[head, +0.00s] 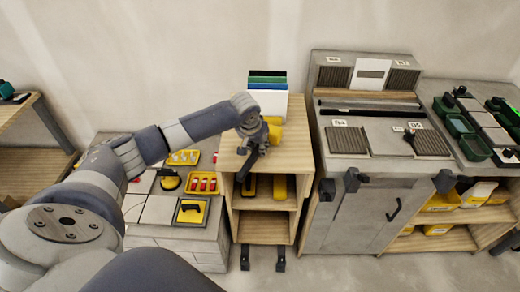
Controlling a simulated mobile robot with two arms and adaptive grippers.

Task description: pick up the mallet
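My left arm reaches in from the lower left, and its gripper (249,170) points down over the front of the small wooden cabinet (292,152). The gripper is dark and small here, so I cannot tell whether its fingers are open or shut, or whether they touch anything. I cannot make out a mallet for certain. A yellow object (275,132) on the cabinet top is partly hidden behind my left wrist, and its shape is unclear. My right gripper is not clearly in view.
Coloured boards (268,90) stand at the cabinet's back. Its shelf holds yellow and black items (280,187). A grey workbench (350,165) stands at right.

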